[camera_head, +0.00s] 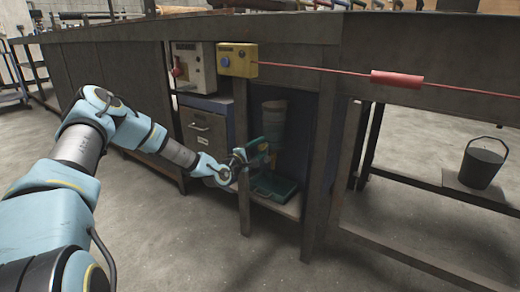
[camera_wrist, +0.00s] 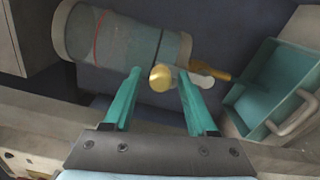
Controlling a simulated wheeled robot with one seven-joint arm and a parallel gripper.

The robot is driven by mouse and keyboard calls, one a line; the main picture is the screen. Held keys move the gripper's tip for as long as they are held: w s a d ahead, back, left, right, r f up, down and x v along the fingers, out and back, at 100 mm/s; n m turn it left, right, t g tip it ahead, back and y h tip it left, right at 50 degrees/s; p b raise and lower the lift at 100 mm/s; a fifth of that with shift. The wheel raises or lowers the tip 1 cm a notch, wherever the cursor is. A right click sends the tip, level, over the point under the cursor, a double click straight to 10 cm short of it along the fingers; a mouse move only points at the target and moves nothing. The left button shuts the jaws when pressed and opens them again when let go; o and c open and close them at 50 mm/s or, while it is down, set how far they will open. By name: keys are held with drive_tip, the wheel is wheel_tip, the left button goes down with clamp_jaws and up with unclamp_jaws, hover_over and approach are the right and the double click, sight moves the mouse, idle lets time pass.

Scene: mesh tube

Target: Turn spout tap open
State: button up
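In the wrist view a grey cylindrical container (camera_wrist: 120,38) with a thin red band shows at the top; it also shows in the head view (camera_head: 273,115), on the shelf under the bench. At its end is the tap, with a round brass knob (camera_wrist: 161,78), a pale lever-like piece (camera_wrist: 202,80) and a brass spout (camera_wrist: 217,76) pointing right. My gripper (camera_wrist: 159,72) is open, its two teal fingers on either side of the knob, with a gap showing on each side. In the head view my gripper (camera_head: 258,150) is in front of the container; the tap cannot be made out there.
A teal tray (camera_wrist: 252,85) with a handle lies right of the tap; it also shows below my gripper (camera_head: 274,187). A drawer cabinet (camera_head: 204,130) stands left of the container. Bench legs (camera_head: 323,160) flank the opening. A bucket (camera_head: 482,165) stands far right.

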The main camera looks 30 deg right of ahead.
drive_tip(key=p+v, duration=0.2)
drive_tip(key=v, duration=0.9)
drive_tip(key=shift+p, duration=0.3)
